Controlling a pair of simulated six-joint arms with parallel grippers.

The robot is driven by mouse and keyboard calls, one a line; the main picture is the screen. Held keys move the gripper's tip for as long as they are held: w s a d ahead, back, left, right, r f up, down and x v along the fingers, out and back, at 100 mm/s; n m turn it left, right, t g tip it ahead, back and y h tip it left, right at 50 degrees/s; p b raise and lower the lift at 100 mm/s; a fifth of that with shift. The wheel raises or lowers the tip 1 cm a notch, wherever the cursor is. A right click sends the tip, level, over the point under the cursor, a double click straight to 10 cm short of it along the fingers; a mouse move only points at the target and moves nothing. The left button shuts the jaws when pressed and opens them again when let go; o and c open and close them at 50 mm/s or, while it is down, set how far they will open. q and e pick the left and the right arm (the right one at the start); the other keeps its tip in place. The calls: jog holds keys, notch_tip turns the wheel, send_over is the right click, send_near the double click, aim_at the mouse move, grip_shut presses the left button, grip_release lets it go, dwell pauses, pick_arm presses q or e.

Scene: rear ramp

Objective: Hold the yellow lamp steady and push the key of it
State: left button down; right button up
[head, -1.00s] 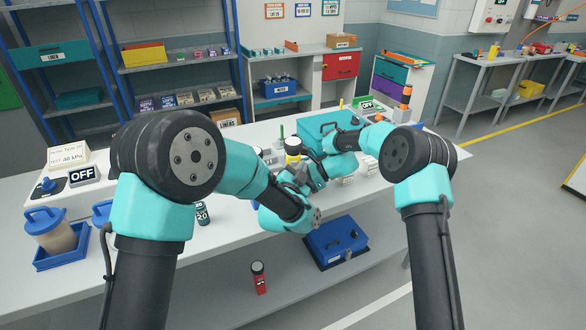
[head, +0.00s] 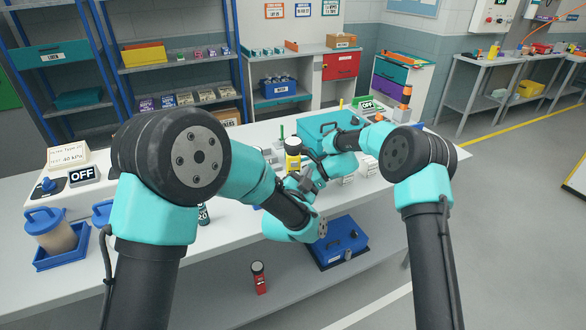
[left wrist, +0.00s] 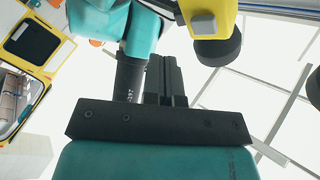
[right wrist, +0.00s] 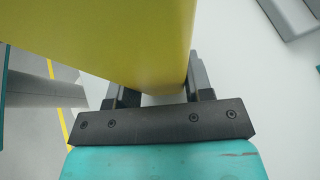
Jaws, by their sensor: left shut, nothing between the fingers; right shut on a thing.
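The yellow lamp (head: 292,162) has a black end and stands off the table's middle in the head view. My right gripper (right wrist: 160,92) is shut on the lamp, whose yellow body (right wrist: 110,35) fills the top of the right wrist view. My left gripper (left wrist: 163,62) is shut and empty. In the left wrist view the lamp (left wrist: 222,12) is just beyond and right of its fingertips, apart from them. A grey key (left wrist: 204,23) shows on the lamp's side there. In the head view my left gripper (head: 304,178) is just below the lamp and partly hidden.
A teal case (head: 318,128) stands behind the lamp. Small white boxes (head: 367,168) are to its right. A blue box (head: 338,243) sits on the lower shelf. In the left wrist view a yellow-framed object (left wrist: 32,45) is at left.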

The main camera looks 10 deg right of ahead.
pick_arm(q)
jog(key=shift+s+d, duration=0.3)
jog(key=shift+s, duration=0.7)
jog(key=shift+s+d, duration=0.25)
jog(key=shift+s, duration=0.7)
pick_arm(e)
jog(key=o, duration=0.8)
jog(key=shift+d, duration=0.1)
jog(key=v, duration=1.2)
